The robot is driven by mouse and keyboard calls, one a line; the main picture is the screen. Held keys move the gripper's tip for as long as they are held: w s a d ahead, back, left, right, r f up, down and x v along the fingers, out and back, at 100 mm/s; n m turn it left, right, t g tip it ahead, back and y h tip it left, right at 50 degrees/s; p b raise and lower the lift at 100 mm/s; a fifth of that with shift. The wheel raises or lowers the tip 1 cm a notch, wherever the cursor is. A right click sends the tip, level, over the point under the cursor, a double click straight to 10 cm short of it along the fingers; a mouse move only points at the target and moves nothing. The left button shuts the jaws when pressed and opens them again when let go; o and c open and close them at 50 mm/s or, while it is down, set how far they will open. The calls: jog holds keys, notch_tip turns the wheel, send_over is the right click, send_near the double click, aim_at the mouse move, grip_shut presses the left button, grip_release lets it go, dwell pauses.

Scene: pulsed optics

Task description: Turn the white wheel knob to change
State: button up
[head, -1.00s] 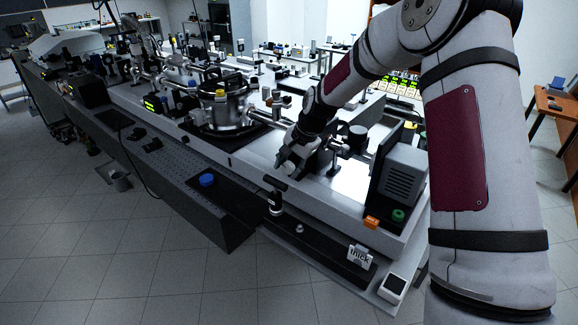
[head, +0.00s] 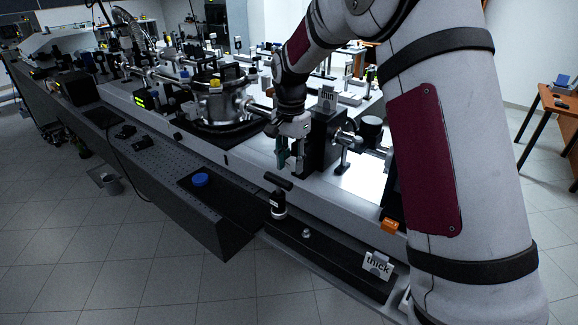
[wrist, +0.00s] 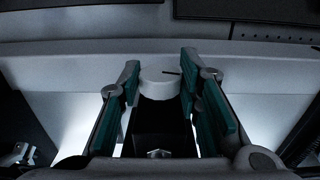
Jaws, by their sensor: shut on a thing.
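The white wheel knob (wrist: 160,84) is a short white round piece with a dark mark on its top, seen in the wrist view at the end of a black block. My gripper (wrist: 159,86) has its teal-padded fingers on either side of the knob, shut on it. In the head view my gripper (head: 290,155) is at the front of a black box (head: 325,140) on the optical table. The knob is hidden there behind the fingers. A "thin" sign (head: 327,98) stands on top of the box.
A "thick" sign (head: 377,264) stands on the low black rail at the front. A black-topped post (head: 278,200) rises near my gripper. A blue cap (head: 200,180) lies on the dark shelf to the left. A round metal chamber (head: 220,103) stands farther back.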

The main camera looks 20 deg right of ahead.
jog(key=shift+w+a+g+h+b, duration=0.1)
jog(key=shift+w+g+h+b, duration=0.15)
jog(key=shift+g+h+b, duration=0.65)
jog(key=shift+b, duration=0.4)
jog(key=shift+s, duration=0.1)
jog(key=o, duration=1.1)
jog(key=shift+o, duration=0.2)
jog(key=v, duration=1.2)
jog(key=shift+w, duration=0.25)
